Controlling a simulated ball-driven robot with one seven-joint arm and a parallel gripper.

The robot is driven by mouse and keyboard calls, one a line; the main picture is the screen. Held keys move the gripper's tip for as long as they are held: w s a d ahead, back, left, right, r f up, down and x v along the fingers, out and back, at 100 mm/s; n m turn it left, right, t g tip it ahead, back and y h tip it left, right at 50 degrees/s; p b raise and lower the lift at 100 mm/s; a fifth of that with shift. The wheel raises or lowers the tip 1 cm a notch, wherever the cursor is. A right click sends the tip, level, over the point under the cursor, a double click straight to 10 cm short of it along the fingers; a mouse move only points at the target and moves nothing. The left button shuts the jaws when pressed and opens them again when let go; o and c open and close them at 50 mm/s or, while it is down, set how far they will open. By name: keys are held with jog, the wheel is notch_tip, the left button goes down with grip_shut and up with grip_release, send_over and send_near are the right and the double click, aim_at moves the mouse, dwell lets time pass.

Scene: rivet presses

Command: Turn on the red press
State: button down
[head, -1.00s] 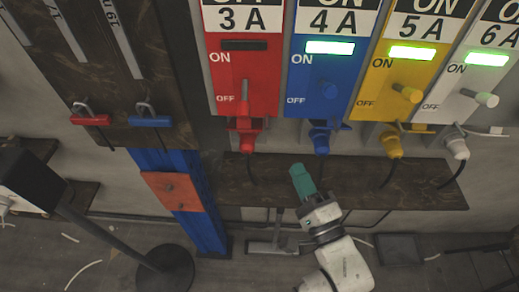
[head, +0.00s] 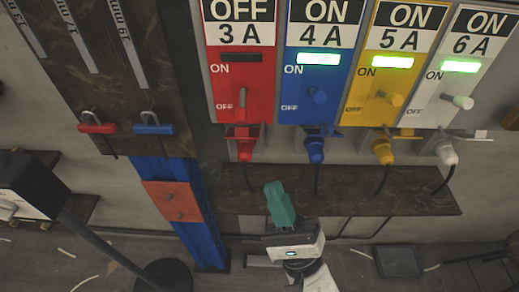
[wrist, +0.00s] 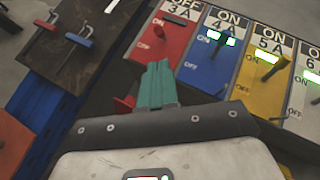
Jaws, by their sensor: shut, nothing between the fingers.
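The red press panel (head: 240,78), labelled OFF and 3A, hangs at the left end of the row. Its lamp (head: 240,58) is dark, and its handle (head: 240,106) sits low, by the OFF mark. A red plug (head: 245,148) hangs under it. The red panel (wrist: 163,42) also shows in the wrist view, beyond the fingers. My gripper (head: 273,187), with teal fingers, is below and right of the red plug, apart from the panel. The fingers (wrist: 158,68) are shut and empty, and cover part of the red panel's lower edge in the wrist view.
Blue (head: 318,80), yellow (head: 385,85) and white (head: 450,90) panels to the right read ON with green lamps. A brown shelf (head: 390,203) lies below them. A blue post (head: 205,235) and a black stand (head: 165,278) are at the left.

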aim_at(246, 119)
jog(key=p+x, duration=0.3)
jog(key=x, duration=0.6)
jog(key=shift+w+r, duration=0.25)
jog(key=shift+r, duration=0.1)
jog(key=shift+a+p, duration=0.15)
jog(key=shift+p, duration=0.2)
jog(key=shift+s+r+m+h+p, duration=0.15)
jog(key=shift+r+m+h+p, duration=0.15)
jog(key=shift+m+h, duration=0.15)
